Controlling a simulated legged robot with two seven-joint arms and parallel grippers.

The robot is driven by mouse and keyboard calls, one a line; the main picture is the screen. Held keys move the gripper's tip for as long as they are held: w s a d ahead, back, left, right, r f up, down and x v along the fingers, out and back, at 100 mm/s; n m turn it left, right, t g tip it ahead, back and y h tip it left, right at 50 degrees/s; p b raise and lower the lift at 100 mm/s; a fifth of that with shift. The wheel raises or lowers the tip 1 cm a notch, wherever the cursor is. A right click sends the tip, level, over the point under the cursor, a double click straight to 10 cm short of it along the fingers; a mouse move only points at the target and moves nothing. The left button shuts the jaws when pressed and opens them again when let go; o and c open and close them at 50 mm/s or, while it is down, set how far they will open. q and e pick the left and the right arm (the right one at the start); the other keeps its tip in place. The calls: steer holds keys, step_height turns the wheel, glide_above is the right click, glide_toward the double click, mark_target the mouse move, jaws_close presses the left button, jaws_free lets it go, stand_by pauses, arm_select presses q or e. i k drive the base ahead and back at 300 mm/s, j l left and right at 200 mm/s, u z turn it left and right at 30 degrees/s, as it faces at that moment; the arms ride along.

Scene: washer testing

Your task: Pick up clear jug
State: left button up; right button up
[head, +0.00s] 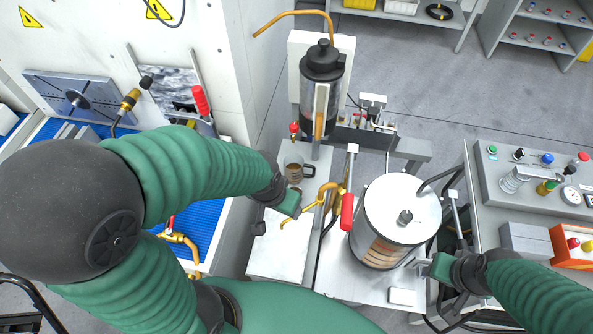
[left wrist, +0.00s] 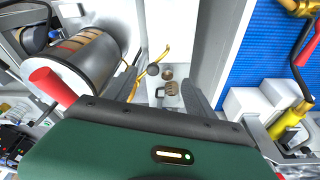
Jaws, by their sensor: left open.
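The clear jug (head: 294,171) is a small see-through vessel with brownish contents and a dark handle. It stands on the pale narrow bench below the tall dispenser. In the left wrist view the jug (left wrist: 173,88) shows beyond and between my two dark fingers. My left gripper (head: 282,217) is open and empty, on the near side of the jug and apart from it. Its fingers also frame the jug in the left wrist view (left wrist: 160,92). My right gripper (head: 425,267) is beside the steel drum; its jaws are too small to read.
A brass tap (head: 312,205) with a red-handled lever (head: 347,211) stands right of the jug. A steel drum (head: 399,228) is further right. The black-lidded dispenser (head: 322,85) rises behind the jug. A control panel (head: 540,175) is at the far right.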

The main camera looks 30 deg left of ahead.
mark_target(294, 164)
steer(key=k+u, duration=0.35)
steer(key=k+j+u, duration=0.15)
steer(key=k+u, duration=0.25)
steer(key=i+u, duration=0.2)
steer(key=u, duration=0.15)
steer(key=i+j+u, duration=0.1)
steer(key=u, duration=0.25)
steer(key=i+l+u, duration=0.1)
steer(key=i+u, duration=0.25)
steer(key=k, duration=0.05)
